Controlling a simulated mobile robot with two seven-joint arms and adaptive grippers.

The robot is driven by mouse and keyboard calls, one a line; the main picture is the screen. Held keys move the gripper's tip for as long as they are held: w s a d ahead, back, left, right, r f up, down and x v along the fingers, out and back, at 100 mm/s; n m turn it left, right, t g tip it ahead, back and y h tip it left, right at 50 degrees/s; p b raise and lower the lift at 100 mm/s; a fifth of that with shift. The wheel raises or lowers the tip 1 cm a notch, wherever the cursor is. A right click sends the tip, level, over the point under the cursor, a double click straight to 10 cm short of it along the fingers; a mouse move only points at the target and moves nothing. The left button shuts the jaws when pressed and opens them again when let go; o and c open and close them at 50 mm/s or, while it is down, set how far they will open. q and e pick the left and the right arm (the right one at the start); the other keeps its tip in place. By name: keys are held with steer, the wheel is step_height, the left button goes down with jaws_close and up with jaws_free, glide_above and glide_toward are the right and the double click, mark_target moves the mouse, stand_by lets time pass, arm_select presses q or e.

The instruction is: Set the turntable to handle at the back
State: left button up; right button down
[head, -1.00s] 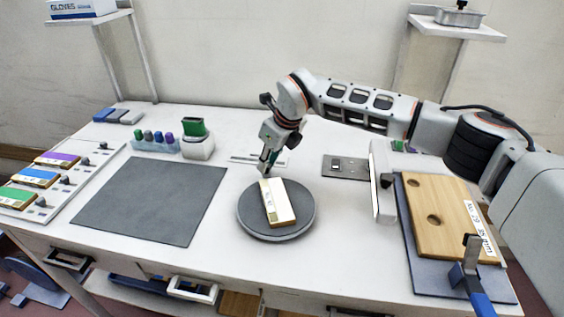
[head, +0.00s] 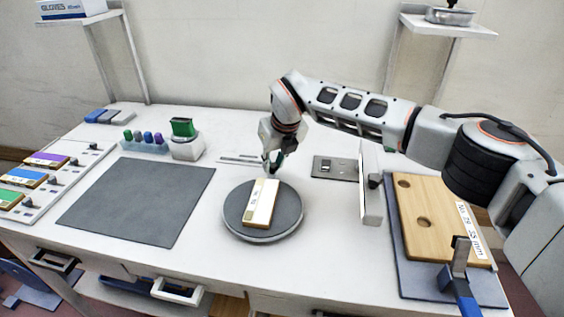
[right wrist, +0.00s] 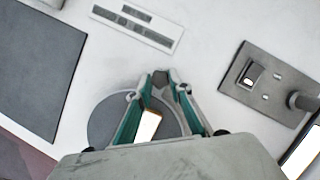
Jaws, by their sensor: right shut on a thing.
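The turntable (head: 289,216) is a round dark grey disc on the white bench, with a block (head: 261,203) with a white top and wooden sides lying on it. In the right wrist view the turntable (right wrist: 105,122) is partly hidden behind my gripper. My right gripper (head: 272,168) is at the turntable's back edge. In the right wrist view its fingertips (right wrist: 162,80) close on a small dark piece at the rim, which looks like the turntable's handle and is mostly hidden by the fingers. My left gripper is not in view.
A dark mat (head: 140,200) lies left of the turntable. A grey plate with a switch (head: 335,168) is behind right, near an upright white panel (head: 370,190). A wooden board (head: 440,220) lies further right.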

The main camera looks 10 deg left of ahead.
steer(key=shift+d, duration=0.15)
stand_by(0.4)
steer(key=c, duration=1.8)
jaws_free()
steer(key=shift+s+d+r, duration=0.1)
steer(key=shift+r, duration=0.5)
steer(key=v, duration=1.1)
